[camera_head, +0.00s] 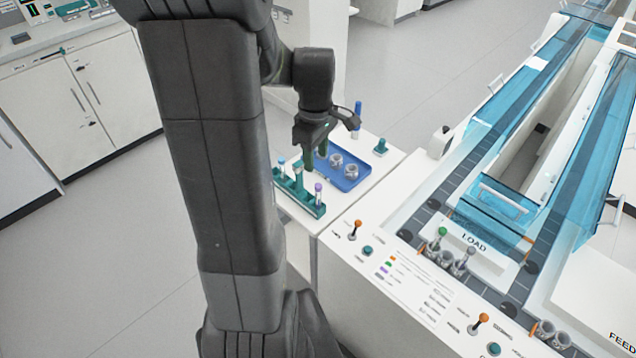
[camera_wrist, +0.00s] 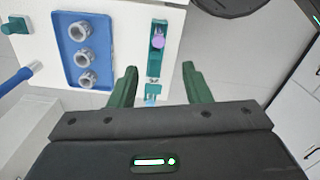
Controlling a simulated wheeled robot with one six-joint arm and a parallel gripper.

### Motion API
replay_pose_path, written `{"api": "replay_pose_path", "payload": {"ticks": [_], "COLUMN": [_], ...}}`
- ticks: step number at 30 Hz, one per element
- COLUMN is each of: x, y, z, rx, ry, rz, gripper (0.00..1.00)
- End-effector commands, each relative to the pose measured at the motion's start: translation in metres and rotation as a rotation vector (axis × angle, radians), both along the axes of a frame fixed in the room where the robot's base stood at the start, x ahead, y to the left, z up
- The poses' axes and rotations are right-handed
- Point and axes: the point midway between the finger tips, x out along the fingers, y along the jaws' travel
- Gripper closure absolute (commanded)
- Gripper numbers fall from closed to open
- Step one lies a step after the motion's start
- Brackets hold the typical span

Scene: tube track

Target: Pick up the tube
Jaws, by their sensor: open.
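A teal rack (camera_head: 300,198) stands on the white side table and holds upright tubes. A purple-capped tube (camera_head: 318,190) is at its near end and a blue-capped tube (camera_head: 281,166) at its far end. My gripper (camera_head: 314,160) is above the rack, pointing down, with nothing seen between its fingers. In the wrist view the green fingers (camera_wrist: 159,70) are apart. The rack (camera_wrist: 152,75) shows between them, with the purple cap (camera_wrist: 158,42) beyond the tips and a light blue cap (camera_wrist: 151,101) nearer the palm. I cannot tell which tube is meant.
A blue tray (camera_head: 351,178) with grey ring-shaped holders lies beside the rack. A blue upright thing (camera_head: 358,112) stands behind it. Orange-knobbed levers (camera_head: 357,225) stick up.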

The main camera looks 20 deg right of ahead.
Motion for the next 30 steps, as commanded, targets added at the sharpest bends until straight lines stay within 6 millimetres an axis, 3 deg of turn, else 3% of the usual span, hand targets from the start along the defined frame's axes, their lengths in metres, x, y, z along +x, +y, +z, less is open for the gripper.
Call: {"api": "replay_pose_path", "payload": {"ticks": [1,8,21,30], "x": [-0.001,-0.002,-0.003,-0.003], "y": [0.001,0.003,0.002,0.002], "z": [0.008,0.002,-0.068,-0.087], "rx": [0.001,0.000,0.001,0.000], "ry": [0.002,0.000,0.004,0.000], "rz": [-0.068,-0.254,-0.266,-0.265], "gripper": [0.56,0.56,0.56,0.56]}}
